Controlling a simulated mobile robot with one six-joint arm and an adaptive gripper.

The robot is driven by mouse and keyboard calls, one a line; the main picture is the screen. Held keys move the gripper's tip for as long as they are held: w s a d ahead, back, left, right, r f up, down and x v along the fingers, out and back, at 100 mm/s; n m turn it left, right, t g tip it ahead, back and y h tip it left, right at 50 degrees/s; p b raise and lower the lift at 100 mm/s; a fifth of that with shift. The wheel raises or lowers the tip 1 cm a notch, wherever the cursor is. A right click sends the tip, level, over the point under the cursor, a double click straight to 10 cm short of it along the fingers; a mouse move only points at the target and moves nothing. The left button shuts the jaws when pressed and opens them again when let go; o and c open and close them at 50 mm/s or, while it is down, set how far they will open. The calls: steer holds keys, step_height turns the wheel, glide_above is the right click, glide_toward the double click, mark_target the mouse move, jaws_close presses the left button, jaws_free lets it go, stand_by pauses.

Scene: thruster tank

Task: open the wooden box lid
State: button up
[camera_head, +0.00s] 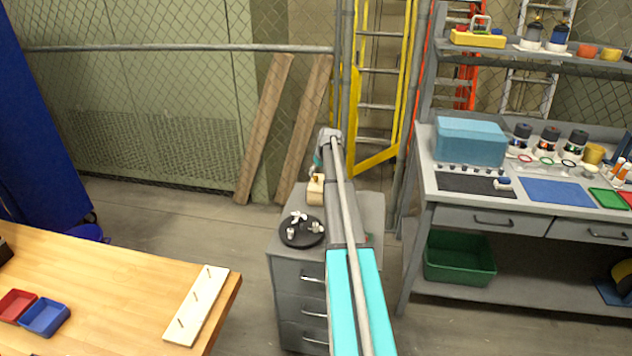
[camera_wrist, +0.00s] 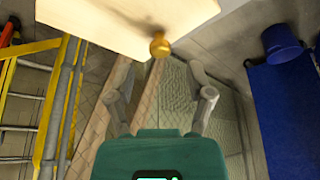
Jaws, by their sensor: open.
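The pale wooden box (camera_head: 315,192) sits on top of the grey drawer cabinet (camera_head: 375,207), partly hidden behind my arm in the head view. Its brass knob (camera_head: 317,177) shows there as a small yellowish spot. In the wrist view the box (camera_wrist: 125,20) fills the upper left, with the round brass knob (camera_wrist: 160,45) at its lower edge. The lid looks shut, but its seam is too small to see. My gripper (camera_wrist: 160,75) is open and empty, its fingers spread either side below the knob in the picture, not touching it. In the head view my gripper is mostly hidden by my arm.
A black round tray (camera_head: 301,231) with small metal parts stands beside the box on the cabinet. A workbench (camera_head: 425,225) with a blue case (camera_head: 470,140) is on the right. A wooden table (camera_head: 110,290) is at front left. Planks (camera_head: 265,130) lean on the fence behind.

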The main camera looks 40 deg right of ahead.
mark_target(316, 177)
steer(key=shift+b+x, duration=1.15)
steer(key=shift+x, duration=0.4)
jaws_close()
